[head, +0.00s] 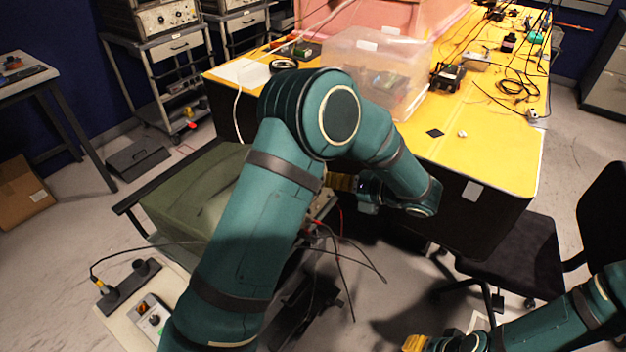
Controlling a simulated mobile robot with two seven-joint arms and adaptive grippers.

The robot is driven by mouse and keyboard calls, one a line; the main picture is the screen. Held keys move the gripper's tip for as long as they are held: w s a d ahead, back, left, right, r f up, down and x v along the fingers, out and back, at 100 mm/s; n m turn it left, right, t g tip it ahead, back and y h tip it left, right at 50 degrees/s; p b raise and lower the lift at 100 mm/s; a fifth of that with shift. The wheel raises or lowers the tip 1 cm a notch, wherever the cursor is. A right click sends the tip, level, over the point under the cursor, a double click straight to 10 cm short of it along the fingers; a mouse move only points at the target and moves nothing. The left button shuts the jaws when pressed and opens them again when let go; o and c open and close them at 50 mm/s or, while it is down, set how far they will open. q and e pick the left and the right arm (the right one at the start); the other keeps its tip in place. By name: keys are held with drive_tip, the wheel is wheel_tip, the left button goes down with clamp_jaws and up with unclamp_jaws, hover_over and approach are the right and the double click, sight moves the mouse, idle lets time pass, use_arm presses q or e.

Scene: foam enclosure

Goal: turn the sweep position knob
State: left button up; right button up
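The sweep position knob cannot be made out in the head view. My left arm rises through the middle and folds back, and its gripper (342,183) points left at a partly hidden instrument (322,205) with red and black leads. The arm covers most of this instrument, so its knobs are hidden. The gripper's yellow fingertips are at or near it; I cannot tell whether they touch or are open. My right gripper (414,343) is at the bottom edge, partly cut off, away from the instrument. Its opening cannot be judged.
A yellow-topped bench (490,140) carries a clear plastic box (375,65), cables and small parts. A green case (190,195) lies left of my arm. A black chair (530,255) stands at right. A small panel with a knob (150,318) is at lower left.

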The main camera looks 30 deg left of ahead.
use_arm(q)
drive_tip(key=b+x, duration=0.1)
drive_tip(key=x, duration=0.6)
clamp_jaws()
